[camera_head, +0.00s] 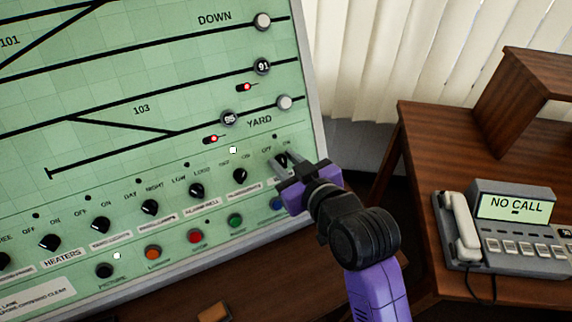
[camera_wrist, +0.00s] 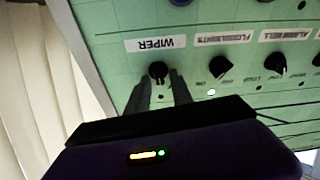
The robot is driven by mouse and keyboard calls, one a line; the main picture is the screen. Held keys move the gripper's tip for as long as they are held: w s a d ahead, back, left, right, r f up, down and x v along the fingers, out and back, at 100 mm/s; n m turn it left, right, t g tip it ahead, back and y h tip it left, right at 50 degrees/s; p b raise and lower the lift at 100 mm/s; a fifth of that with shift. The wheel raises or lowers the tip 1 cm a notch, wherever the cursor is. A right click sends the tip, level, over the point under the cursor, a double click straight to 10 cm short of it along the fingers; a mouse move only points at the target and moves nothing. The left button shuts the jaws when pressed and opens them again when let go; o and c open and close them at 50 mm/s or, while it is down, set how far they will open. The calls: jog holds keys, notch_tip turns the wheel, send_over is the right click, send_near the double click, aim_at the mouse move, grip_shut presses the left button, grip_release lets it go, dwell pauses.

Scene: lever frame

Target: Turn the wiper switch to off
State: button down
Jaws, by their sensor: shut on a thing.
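The wiper switch is a small black rotary knob at the right end of the switch row on the green panel (camera_head: 140,175). In the wrist view the wiper knob (camera_wrist: 158,70) sits by the upside-down WIPER label (camera_wrist: 155,43). My gripper (camera_head: 281,161) reaches the panel from the lower right, and in the wrist view its two grey fingers (camera_wrist: 162,88) are shut on the wiper knob, one at each side. In the head view the fingers partly cover the knob and its label. The OFF and ON marks show just above it. The knob's exact pointing is hard to tell.
The floodlights knob (camera_head: 240,175) is close on the left, with further knobs along the row. Coloured push buttons, including a green one (camera_head: 235,221), lie below. A desk with a telephone (camera_head: 505,230) stands at the right.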

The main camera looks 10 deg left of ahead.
jog(key=n+b, duration=0.2)
jog(key=n, duration=0.3)
jog(key=shift+s+n+g+y, duration=0.1)
jog(key=shift+n+g+y, duration=0.2)
jog(key=shift+g+y, duration=0.1)
jog(key=shift+a+n, duration=0.1)
jog(key=shift+n, duration=0.2)
jog(key=c, duration=1.5)
grip_release()
jog(key=shift+s, duration=0.1)
jog(key=v, duration=0.7)
jog(key=shift+s+d+r, duration=0.1)
jog(key=shift+s+d, duration=0.15)
